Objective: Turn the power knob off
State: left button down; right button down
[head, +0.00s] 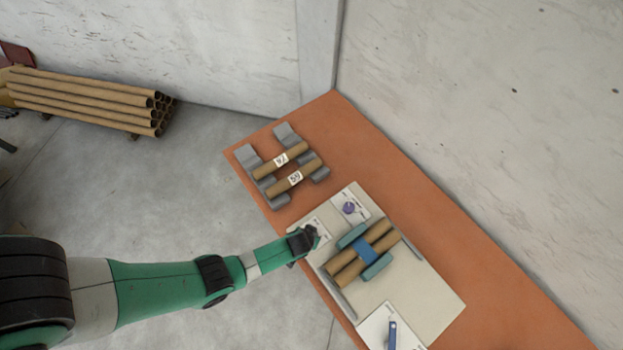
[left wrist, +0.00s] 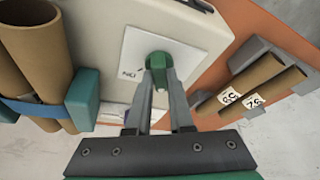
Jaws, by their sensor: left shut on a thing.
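The green knob (left wrist: 160,65) sits on a white label plate (left wrist: 185,42) on the side of the pale machine panel (head: 420,290). My left gripper (left wrist: 159,88) is shut on the green knob, with one finger on either side of it. In the head view my left gripper (head: 305,240) is at the panel's left edge and hides the knob. Small dark lettering on the plate is too blurred to read surely. My right gripper is in neither view.
A purple knob (head: 349,208) is on another white plate nearby. Cardboard tubes with a blue band (head: 364,250) lie in the teal cradle. A blue lever (head: 392,335) stands at the front. Two labelled tubes (head: 281,160) rest on grey holders on the orange table (head: 450,215).

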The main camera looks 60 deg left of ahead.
pick_arm(q)
jog(key=shift+n+y+b, duration=0.4)
jog(key=shift+n+b, duration=0.25)
jog(key=shift+n, duration=0.65)
jog(key=shift+g, duration=0.4)
jog(key=c, duration=0.8)
grip_release()
jog(key=p+v, duration=1.1)
jog(key=p, duration=0.1)
jog(key=shift+r, duration=0.2)
